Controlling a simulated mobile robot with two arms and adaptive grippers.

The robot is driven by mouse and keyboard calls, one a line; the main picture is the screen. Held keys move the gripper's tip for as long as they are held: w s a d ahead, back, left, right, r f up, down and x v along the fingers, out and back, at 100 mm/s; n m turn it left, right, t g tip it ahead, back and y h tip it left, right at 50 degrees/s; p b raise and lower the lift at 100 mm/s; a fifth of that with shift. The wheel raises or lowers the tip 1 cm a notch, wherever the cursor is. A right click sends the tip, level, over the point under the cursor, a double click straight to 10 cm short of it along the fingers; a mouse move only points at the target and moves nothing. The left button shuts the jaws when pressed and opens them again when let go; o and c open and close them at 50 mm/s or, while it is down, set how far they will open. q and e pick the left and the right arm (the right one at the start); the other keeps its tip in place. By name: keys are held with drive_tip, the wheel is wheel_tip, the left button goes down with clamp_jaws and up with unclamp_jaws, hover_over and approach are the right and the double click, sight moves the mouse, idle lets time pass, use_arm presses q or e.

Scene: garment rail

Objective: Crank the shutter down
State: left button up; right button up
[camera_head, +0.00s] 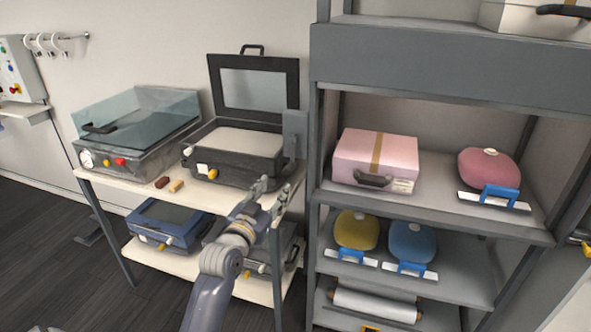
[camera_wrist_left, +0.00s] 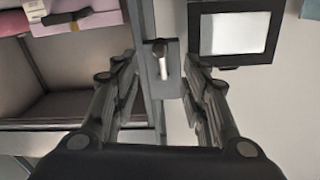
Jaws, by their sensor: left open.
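The shelf unit has a wide dark grey housing (camera_head: 450,72) across its upper part. The compartments below it are open at the front, and I see no shutter curtain hanging over them. A grey plate (camera_head: 294,130) sits at the unit's left side. In the left wrist view the plate (camera_wrist_left: 164,85) carries a short pale handle (camera_wrist_left: 161,58), which looks like the crank. My left gripper (camera_head: 274,193) is open and empty, below the plate in the head view. In the left wrist view the handle shows beyond the gap between its fingers (camera_wrist_left: 163,100), apart from them. My right gripper is out of view.
Left of the unit, a table (camera_head: 130,183) holds an open dark case (camera_head: 235,150) and a clear-lidded machine (camera_head: 135,130). The shelves hold a pink case (camera_head: 376,152), a pink bag (camera_head: 489,168), and yellow (camera_head: 356,230) and blue (camera_head: 412,241) bags. A yellow part (camera_head: 585,247) shows at the right edge.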

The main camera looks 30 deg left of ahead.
sight(285, 173)
use_arm(q)
drive_tip(key=p+x, duration=0.1)
drive_tip(key=x, duration=0.7)
drive_tip(key=shift+w+p, duration=0.3)
drive_tip(key=shift+p, duration=0.05)
drive_tip(key=shift+x, duration=1)
drive_tip(key=shift+a+f, duration=0.1)
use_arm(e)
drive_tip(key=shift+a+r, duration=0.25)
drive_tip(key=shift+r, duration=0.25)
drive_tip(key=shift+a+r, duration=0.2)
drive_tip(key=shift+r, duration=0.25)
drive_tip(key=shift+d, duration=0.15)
use_arm(q)
clamp_jaws()
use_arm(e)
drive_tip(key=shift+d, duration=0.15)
